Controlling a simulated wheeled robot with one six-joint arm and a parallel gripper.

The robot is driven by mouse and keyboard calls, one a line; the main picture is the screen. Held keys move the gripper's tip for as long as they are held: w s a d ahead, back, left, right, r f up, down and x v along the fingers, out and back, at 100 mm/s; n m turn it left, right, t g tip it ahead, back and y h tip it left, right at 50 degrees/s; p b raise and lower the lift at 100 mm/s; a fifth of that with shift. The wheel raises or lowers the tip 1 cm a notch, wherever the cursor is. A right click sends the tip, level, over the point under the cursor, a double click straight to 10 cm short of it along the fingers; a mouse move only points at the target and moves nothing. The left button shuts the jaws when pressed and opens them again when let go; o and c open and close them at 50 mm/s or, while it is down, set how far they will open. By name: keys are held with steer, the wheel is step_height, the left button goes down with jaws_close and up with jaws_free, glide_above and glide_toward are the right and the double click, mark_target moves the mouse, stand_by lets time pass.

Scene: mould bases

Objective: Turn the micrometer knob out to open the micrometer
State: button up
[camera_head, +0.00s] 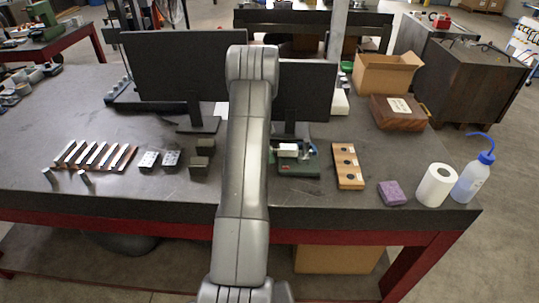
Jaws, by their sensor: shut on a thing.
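A green-based fixture (297,171) stands on the bench just right of my arm. On it are a small white block-like part (288,149) and a blue part (309,151). The micrometer and its knob are too small to make out, and my arm covers the fixture's left side. My grey arm rises through the middle of the view and bends at its top. My gripper cannot be made out; it seems hidden behind my own arm. Whether anything touches the knob cannot be seen.
Two black monitors (195,75) stand behind the fixture. An orange-brown block with dark holes (347,166), a purple block (392,193), a paper roll (436,185) and a blue-capped bottle (473,178) are to the right. Dark blocks (200,165) and several bars (97,156) lie left.

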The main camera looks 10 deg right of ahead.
steer(key=shift+g, duration=0.3)
steer(key=o, duration=1)
steer(key=shift+d, duration=0.1)
steer(key=shift+r, duration=0.1)
steer(key=o, duration=0.4)
steer(key=r, duration=0.2)
steer(key=r+b, duration=0.1)
steer(key=r, duration=0.3)
steer(key=shift+w+r+b, duration=0.25)
steer(key=shift+r+b, duration=0.1)
steer(key=shift+b, duration=0.05)
steer(key=r, duration=0.1)
steer(key=s+r+p, duration=0.1)
steer(key=r, duration=0.1)
steer(key=shift+r, duration=0.2)
steer(key=c, duration=0.4)
steer(key=shift+w+f, duration=0.15)
steer(key=shift+w, duration=0.1)
